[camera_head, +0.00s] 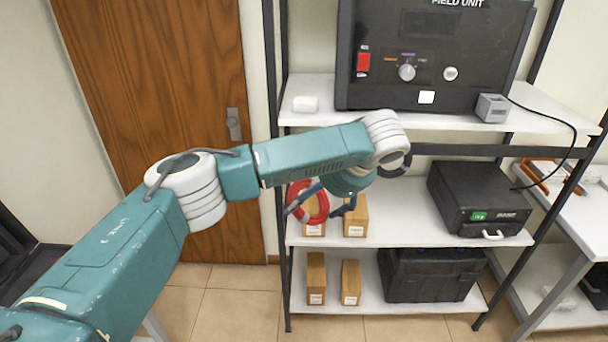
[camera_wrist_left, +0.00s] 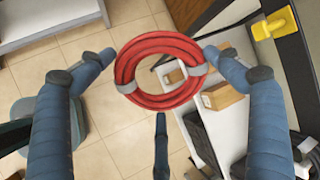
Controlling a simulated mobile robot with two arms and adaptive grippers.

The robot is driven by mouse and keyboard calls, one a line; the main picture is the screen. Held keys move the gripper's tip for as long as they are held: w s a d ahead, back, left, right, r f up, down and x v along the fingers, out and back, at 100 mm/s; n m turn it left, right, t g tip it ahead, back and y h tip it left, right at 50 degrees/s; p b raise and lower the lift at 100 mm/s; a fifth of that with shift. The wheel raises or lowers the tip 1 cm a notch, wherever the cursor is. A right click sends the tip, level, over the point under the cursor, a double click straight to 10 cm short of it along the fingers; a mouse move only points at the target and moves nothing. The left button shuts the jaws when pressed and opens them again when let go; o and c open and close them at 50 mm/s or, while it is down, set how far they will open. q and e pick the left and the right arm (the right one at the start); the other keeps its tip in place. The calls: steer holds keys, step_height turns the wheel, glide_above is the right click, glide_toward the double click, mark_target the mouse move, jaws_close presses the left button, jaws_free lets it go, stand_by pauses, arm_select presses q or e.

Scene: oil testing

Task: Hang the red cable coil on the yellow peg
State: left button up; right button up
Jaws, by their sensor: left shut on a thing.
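The red cable coil (camera_head: 322,208) is a round ring with grey ties, held upright in front of the shelf rack in the head view. It also shows in the wrist view (camera_wrist_left: 165,44). My left gripper (camera_head: 313,207) is shut on it, with two blue fingers at opposite sides of the ring in the wrist view (camera_wrist_left: 160,58). A third finger points at the coil from below, apart from it. The yellow peg (camera_wrist_left: 275,24) is at the upper right of the wrist view, on a dark edge, apart from the coil. I cannot see the peg in the head view. My right gripper is out of view.
Small cardboard boxes (camera_head: 356,218) stand on the middle shelf (camera_head: 400,212) behind the coil. A black case (camera_head: 480,197) is to their right. A large field unit (camera_head: 430,50) fills the top shelf. A dark rack post (camera_head: 282,170) stands just left of the coil.

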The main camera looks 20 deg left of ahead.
mark_target(309, 184)
arm_select(q)
steer(key=w+m+t, duration=0.1)
steer(key=w+a+m+t+p, duration=0.1)
steer(key=m+t, duration=0.1)
steer(key=w+r+m+t, duration=0.1)
steer(key=m, duration=0.1)
steer(key=shift+w+a, duration=0.2)
steer(key=shift+a, duration=0.2)
steer(key=m+t+h, duration=0.1)
steer(key=m+t, duration=0.1)
steer(key=w+a+m+t+h+p, duration=0.1)
steer(key=m, duration=0.1)
steer(key=w+a+r+m+t+h+p, duration=0.1)
steer(key=m+t, duration=0.1)
steer(key=shift+w+a+t, duration=0.2)
steer(key=shift+a+t, duration=0.05)
steer(key=shift+t, duration=0.05)
steer(key=m+t+h+p, duration=0.1)
steer(key=m+t+h, duration=0.1)
steer(key=f+m+t+h+p, duration=0.1)
steer(key=m+h, duration=0.1)
steer(key=h, duration=0.1)
steer(key=shift+d+f+t, duration=0.1)
steer(key=shift+f+t, duration=0.05)
steer(key=shift+t, duration=0.25)
